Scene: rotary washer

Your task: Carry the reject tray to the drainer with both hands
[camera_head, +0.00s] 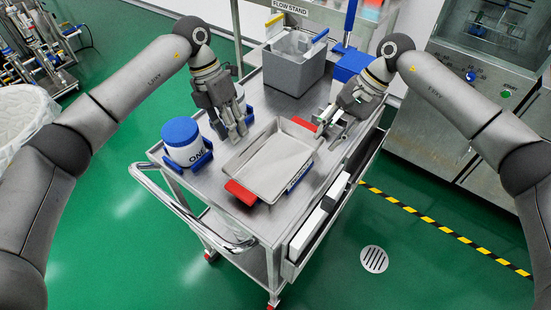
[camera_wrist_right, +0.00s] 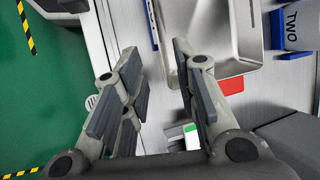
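The reject tray (camera_head: 268,161) is a shallow silver rectangular tray lying level on the cart, with red pieces at two corners and blue labelled pieces at its sides. It also shows in the right wrist view (camera_wrist_right: 235,45). My left gripper (camera_head: 238,137) points down just off the tray's far left edge, its fingers seemingly apart. My right gripper (camera_head: 322,132) is by the tray's right side. In the right wrist view its fingers (camera_wrist_right: 158,92) are apart with nothing held between them, one finger close to the tray's edge. I cannot pick out the drainer for certain.
A white tub with a blue lid (camera_head: 184,141) stands left of the tray. A grey bin (camera_head: 294,62) stands at the cart's far end. The cart handle (camera_head: 190,215) is in front. A steel cabinet (camera_head: 450,120) stands right, beyond black-yellow floor tape (camera_head: 440,227).

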